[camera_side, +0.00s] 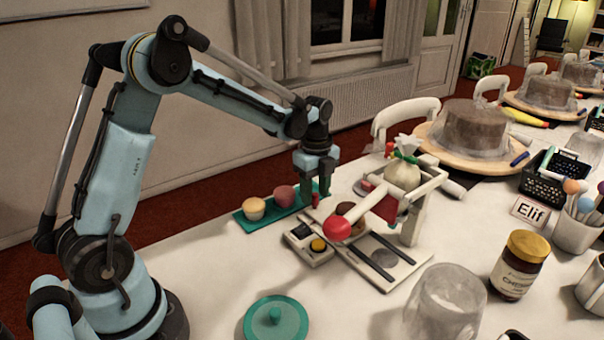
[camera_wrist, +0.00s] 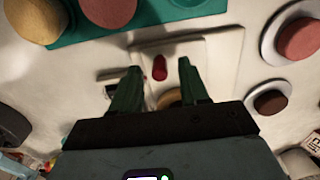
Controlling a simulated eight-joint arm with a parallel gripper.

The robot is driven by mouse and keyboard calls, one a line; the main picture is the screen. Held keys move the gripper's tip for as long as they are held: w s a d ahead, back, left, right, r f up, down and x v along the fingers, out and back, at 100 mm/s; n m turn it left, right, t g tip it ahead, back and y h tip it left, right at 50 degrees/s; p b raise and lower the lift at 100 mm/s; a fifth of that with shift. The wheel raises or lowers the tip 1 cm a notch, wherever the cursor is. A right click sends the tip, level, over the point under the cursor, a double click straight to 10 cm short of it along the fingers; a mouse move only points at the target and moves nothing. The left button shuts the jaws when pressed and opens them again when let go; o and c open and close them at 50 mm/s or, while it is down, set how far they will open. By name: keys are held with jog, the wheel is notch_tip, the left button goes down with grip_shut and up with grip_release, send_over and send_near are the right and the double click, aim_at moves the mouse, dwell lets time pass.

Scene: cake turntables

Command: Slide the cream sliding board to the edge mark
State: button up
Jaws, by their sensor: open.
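The cream sliding board (camera_wrist: 200,48) lies under my gripper in the wrist view, with a small red knob (camera_wrist: 159,68) on it. My gripper (camera_wrist: 159,67) is open, pointing down. In the wrist view its two green fingers appear on either side of the knob; I cannot tell whether they touch it. In the side view my gripper (camera_side: 318,196) is low over the far-left end of the cream base (camera_side: 407,272), where the board is mostly hidden behind the fingers and the red ball. Dark strips (camera_side: 384,258) lie on the base; I cannot make out the edge mark.
A button box (camera_side: 309,245), green lid (camera_side: 276,318) and glass dome (camera_side: 445,305) are nearer.

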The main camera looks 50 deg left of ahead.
aim_at(344, 211)
grip_shut()
jog(key=shift+d, duration=4.85)
grip_release()
jog(key=shift+r, duration=3.45)
